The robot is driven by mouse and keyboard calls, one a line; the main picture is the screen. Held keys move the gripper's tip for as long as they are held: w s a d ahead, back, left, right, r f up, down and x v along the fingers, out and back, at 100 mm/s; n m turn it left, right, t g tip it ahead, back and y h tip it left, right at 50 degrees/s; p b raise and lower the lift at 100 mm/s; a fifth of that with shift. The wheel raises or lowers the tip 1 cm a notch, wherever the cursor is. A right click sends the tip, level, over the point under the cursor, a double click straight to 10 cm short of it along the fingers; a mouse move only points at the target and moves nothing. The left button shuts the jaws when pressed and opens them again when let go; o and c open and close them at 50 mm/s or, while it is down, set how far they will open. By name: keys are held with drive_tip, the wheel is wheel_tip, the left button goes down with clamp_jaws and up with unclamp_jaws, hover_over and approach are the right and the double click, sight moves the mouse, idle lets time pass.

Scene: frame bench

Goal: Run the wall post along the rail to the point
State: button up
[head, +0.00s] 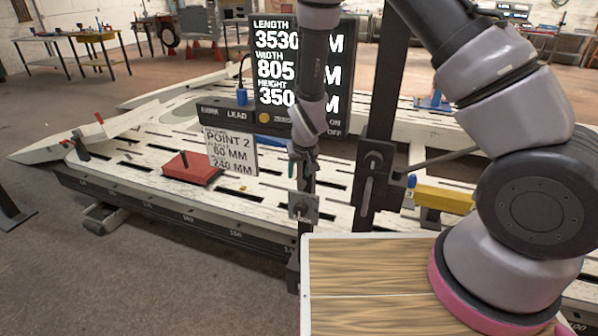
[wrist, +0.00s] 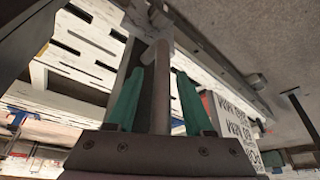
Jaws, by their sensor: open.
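My gripper (head: 303,164) points down beside the near edge of the white slotted bench (head: 130,165). In the wrist view its green fingers (wrist: 161,76) are open. A grey upright bar (wrist: 157,105) stands between them, with gaps showing on both sides near the tips. The bar rises from a small metal block (head: 303,207) at the bench's dark edge rail (head: 180,218), which bears number marks. A taller dark post (head: 384,120) stands to the right; I cannot tell which upright is the wall post. A white sign (head: 229,152) reads "POINT 2", "60 MM" and "240 MM".
A display (head: 277,67) reads length 3530, width 805, height 350. A red block (head: 192,168) lies on the bench, left of the sign. A yellow block (head: 443,197) sits right of the tall post. A wood-topped surface (head: 365,270) is close in front.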

drive_tip(key=v, duration=1)
drive_tip(key=shift+s+r, duration=0.25)
drive_tip(key=shift+r, duration=0.05)
